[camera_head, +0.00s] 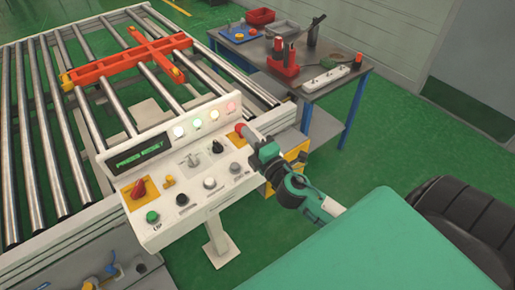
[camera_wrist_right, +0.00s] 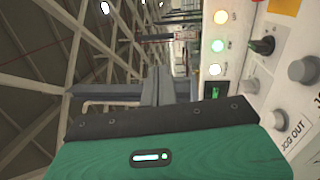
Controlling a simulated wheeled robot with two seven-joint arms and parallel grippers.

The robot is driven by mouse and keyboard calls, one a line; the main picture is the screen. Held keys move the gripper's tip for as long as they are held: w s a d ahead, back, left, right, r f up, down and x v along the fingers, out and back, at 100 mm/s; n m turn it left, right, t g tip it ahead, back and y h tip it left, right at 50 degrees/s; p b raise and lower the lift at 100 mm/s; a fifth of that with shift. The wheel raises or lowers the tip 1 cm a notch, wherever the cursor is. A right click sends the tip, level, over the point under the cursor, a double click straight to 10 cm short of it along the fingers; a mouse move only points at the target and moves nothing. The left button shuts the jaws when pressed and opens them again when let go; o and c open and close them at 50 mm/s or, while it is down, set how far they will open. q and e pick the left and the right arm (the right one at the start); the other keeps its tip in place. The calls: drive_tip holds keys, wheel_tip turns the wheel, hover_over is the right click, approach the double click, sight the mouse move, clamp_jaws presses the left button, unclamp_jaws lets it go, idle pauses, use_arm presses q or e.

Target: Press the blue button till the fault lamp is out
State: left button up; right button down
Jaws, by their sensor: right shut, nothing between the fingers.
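The white control console (camera_head: 165,238) stands in the middle of the head view. I cannot make out a blue button on it; the right end is partly covered by my gripper. A row of lamps runs along its upper edge: the right-hand one (camera_head: 230,107) glows faint red-orange, the others white and greenish. I cannot read which is the fault lamp. My right gripper (camera_head: 249,135) is shut and empty, beside a red button (camera_head: 240,128); contact is unclear. My left gripper is out of view.
A roller conveyor (camera_head: 62,140) with a red frame (camera_head: 137,58) lies behind. A tool table (camera_head: 335,84) stands at right.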

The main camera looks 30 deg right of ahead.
drive_tip(key=w+a+n+g+y, duration=0.1)
drive_tip(key=a+n+g+y, duration=0.3)
drive_tip(key=n, duration=0.7)
drive_tip(key=w+a+n+g+y, duration=0.25)
drive_tip(key=n+y, duration=0.45)
drive_tip(key=n, duration=0.4)
drive_tip(key=w+d+f+n+g+h, duration=0.1)
drive_tip(key=d+f+n+g+h, duration=0.1)
drive_tip(key=d, duration=0.5)
drive_tip(key=w+d+f+n+g+h, duration=0.1)
drive_tip(key=d+f+n+g+h, duration=0.1)
drive_tip(key=d+n+h, duration=0.3)
drive_tip(key=d+h, duration=0.1)
drive_tip(key=d, duration=0.1)
drive_tip(key=shift+d+f+h+p, duration=0.3)
drive_tip(key=shift+f+h, duration=0.1)
drive_tip(key=shift+w+f+g, duration=0.1)
drive_tip(key=shift+g, duration=0.15)
wheel_tip(320, 180, down, 8)
drive_tip(key=b, duration=0.3)
drive_tip(key=shift+r, duration=0.2)
drive_tip(key=shift+f+b, duration=0.55)
drive_tip(key=shift+b, duration=0.2)
